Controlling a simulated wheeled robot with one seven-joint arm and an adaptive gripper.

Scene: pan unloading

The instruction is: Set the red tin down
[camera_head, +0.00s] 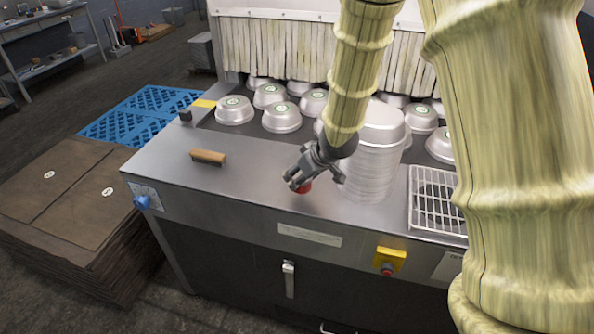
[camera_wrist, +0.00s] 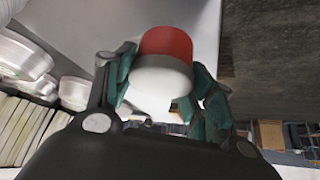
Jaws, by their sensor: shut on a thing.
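The red tin (camera_wrist: 166,42) is held between the fingers of my gripper (camera_wrist: 162,88) in the wrist view. Its upper part in that picture is red and its lower part is white. In the head view my gripper (camera_head: 316,180) is low over the front of the steel counter (camera_head: 240,188), just left of a tall stack of metal pans (camera_head: 371,170). A small red part of the tin (camera_head: 304,187) shows under the fingers; the rest is hidden. I cannot tell whether the tin touches the counter.
A wooden-handled brush (camera_head: 208,157) lies on the counter to the left. A wire rack (camera_head: 436,200) lies right of the pan stack. Several upturned pans (camera_head: 281,118) stand behind, before a strip curtain (camera_head: 270,45). Bare counter lies left of my gripper, up to its front edge.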

